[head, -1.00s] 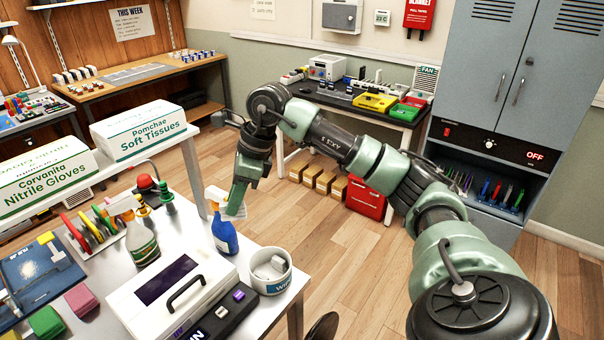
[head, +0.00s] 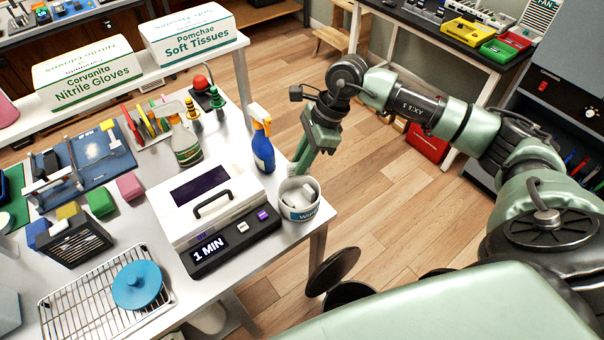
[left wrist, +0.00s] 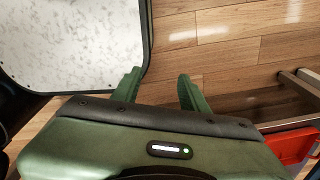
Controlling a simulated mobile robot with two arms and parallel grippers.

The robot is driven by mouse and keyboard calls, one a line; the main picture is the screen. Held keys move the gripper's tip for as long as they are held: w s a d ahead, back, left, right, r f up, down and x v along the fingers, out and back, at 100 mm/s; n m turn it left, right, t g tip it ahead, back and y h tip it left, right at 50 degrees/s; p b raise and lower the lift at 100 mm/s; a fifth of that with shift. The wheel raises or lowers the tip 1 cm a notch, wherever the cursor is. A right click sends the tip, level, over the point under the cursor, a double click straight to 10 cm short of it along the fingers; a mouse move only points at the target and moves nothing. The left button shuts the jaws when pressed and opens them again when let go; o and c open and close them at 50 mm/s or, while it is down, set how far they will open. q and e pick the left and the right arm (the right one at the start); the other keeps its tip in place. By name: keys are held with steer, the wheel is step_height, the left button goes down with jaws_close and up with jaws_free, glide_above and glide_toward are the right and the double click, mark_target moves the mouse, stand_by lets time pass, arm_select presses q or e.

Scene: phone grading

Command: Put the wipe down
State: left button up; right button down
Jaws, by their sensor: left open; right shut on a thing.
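My right gripper (head: 306,160) points down at the table's right edge, just behind the wipes tub, and is shut. A small pale patch at its fingertips looks like the wipe (head: 293,171); most of it is hidden by the fingers and the tub. The white wipes tub (head: 298,212) stands at the table corner with white contents showing at its top. I cannot tell whether the wipe touches the tub. My left gripper (left wrist: 160,74) is open and empty in the left wrist view, above the floor beside a pale speckled surface.
A blue spray bottle (head: 263,150) stands left of the right gripper. A white box with a handle (head: 207,203) and a "1 MIN" display sits left of the tub. A wire rack (head: 75,312) holds a blue round lid (head: 138,286). An open-lidded bin (head: 347,296) stands below the table edge.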

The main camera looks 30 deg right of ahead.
steer(key=shift+s+f, duration=0.1)
steer(key=shift+f, duration=0.7)
steer(key=shift+a+f, duration=0.1)
steer(key=shift+f, duration=0.5)
arm_select(q)
steer(key=shift+d+r+p, duration=0.25)
steer(key=shift+r+p, duration=0.1)
steer(key=shift+r, duration=0.1)
steer(key=shift+d+r+p, duration=0.2)
steer(key=shift+r+p, duration=0.15)
steer(key=shift+r, duration=0.1)
arm_select(e)
step_height(320, 180, down, 4)
steer(key=shift+f, duration=0.15)
steer(key=shift+f+b, duration=0.6)
steer(key=shift+b, duration=0.2)
arm_select(q)
steer(key=shift+a+f, duration=0.15)
steer(key=shift+f, duration=0.6)
arm_select(e)
steer(key=c, duration=1.4)
jaws_free()
arm_select(q)
steer(key=shift+r, duration=0.1)
arm_select(e)
steer(key=shift+r, duration=0.1)
